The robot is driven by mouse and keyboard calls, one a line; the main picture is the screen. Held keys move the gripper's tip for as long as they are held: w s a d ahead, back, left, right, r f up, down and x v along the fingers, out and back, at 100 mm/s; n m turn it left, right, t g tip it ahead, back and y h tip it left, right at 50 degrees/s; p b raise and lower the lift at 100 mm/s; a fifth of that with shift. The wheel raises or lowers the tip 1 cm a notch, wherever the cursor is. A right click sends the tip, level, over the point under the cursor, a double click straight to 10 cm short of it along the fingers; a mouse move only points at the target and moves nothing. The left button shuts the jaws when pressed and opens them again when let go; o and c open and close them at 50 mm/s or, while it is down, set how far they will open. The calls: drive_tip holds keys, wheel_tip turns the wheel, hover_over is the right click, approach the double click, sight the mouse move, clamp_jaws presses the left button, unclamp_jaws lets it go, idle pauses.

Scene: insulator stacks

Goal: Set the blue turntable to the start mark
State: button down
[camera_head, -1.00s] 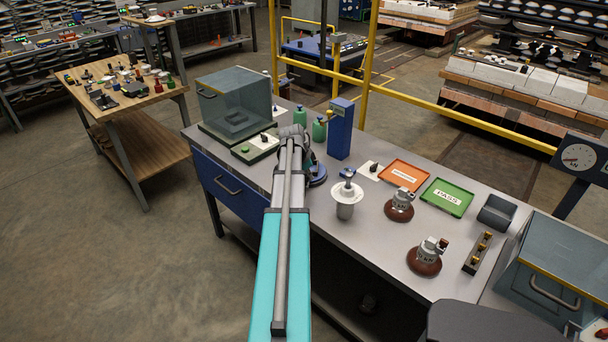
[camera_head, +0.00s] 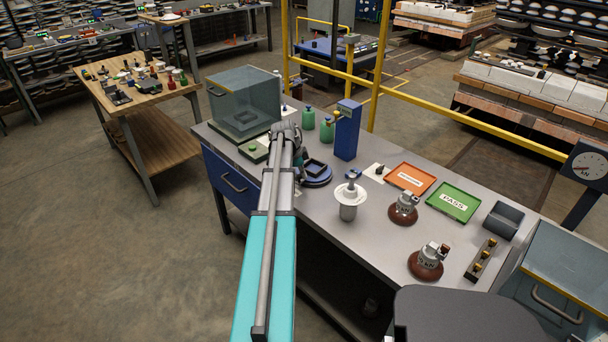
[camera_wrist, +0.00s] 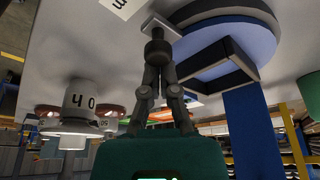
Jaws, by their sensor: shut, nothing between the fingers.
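The blue turntable (camera_head: 318,179) sits on the grey bench, partly hidden behind my arm, with a dark square frame on top. In the wrist view, which looks upside down, the turntable (camera_wrist: 228,42) is a large blue and dark disc at upper right. My gripper (camera_wrist: 158,36) is shut and empty, its fingertips beside the disc's rim near a small pale grey tab (camera_wrist: 150,21). I cannot tell whether they touch. A white label (camera_wrist: 121,5) with a black character lies by the rim. I cannot make out which mark is the start mark.
A blue post (camera_head: 347,130) and green bottles (camera_head: 327,129) stand behind the turntable. A clear-sided box (camera_head: 244,98) is at left.

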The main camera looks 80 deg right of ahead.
drive_tip(key=shift+w+d, duration=0.15)
drive_tip(key=shift+w, duration=0.2)
drive_tip(key=shift+s, duration=0.15)
idle(0.4)
drive_tip(key=shift+s, duration=0.5)
drive_tip(key=s, duration=0.3)
drive_tip(key=shift+d+r+p, duration=0.15)
drive_tip(key=shift+r+p, duration=0.1)
drive_tip(key=shift+p, duration=0.05)
drive_tip(key=shift+p+v, duration=0.8)
drive_tip(key=shift+v, duration=0.1)
drive_tip(key=shift+w+d+r+p, duration=0.1)
drive_tip(key=shift+w+r+p, duration=0.15)
drive_tip(key=shift+r+p, duration=0.4)
drive_tip(key=p+v, duration=0.6)
drive_tip(key=shift+w, duration=0.25)
drive_tip(key=shift+w+d+r, duration=0.1)
drive_tip(key=shift+w, duration=0.05)
